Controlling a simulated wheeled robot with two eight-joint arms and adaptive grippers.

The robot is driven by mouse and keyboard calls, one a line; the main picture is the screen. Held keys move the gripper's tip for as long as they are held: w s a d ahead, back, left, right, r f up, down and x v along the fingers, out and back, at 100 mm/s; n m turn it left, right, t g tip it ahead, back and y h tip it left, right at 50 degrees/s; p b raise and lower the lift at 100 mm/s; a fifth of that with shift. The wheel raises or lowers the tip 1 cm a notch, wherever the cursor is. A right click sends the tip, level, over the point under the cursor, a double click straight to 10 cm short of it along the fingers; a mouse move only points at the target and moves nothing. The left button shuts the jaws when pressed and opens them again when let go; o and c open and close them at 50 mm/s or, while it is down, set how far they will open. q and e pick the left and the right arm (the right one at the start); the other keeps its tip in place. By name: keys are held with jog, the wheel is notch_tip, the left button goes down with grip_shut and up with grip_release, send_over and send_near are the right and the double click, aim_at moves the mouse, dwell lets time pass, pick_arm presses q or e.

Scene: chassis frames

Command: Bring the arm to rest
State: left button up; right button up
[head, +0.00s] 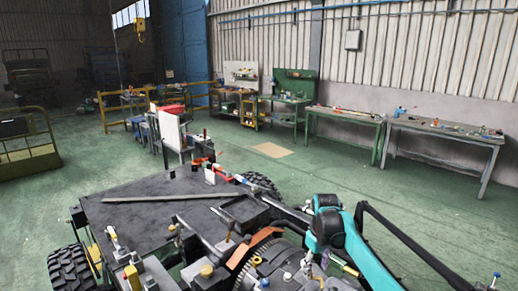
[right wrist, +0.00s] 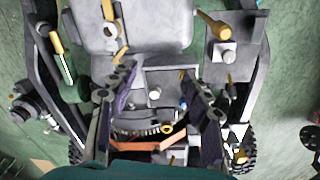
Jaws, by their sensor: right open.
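My right arm (head: 368,255), teal with black joints, reaches over the vehicle chassis (head: 145,205) from the lower right in the head view. In the right wrist view my right gripper (right wrist: 158,72) is open, its two dark fingers spread apart with nothing between them. It is above the chassis, where a grey seat-like panel (right wrist: 140,30), an orange strip (right wrist: 150,143) and a toothed dark ring show beneath. I cannot tell how far the fingers are from these parts. My left gripper shows in neither view.
Chassis wheels (head: 68,270) and black frame tubes (head: 415,245) stand around the arm. Workbenches (head: 345,117) line the back wall, and a yellow railed cart (head: 30,155) is at the left.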

jog(key=s+r+m+t+b, duration=0.2)
jog(key=s+m+t+b, duration=0.15)
jog(key=s, duration=1.15)
jog(key=s+f+m+t+b, duration=0.1)
jog(key=s+f+b, duration=0.1)
jog(key=s+f, duration=0.2)
jog(key=s+f+m+t+b, duration=0.1)
jog(key=s+f, duration=0.4)
jog(key=s, duration=0.5)
jog(key=shift+s+a+f+t+b, duration=0.25)
jog(key=shift+s+a+t+b, duration=0.15)
jog(key=shift+t+b, duration=0.35)
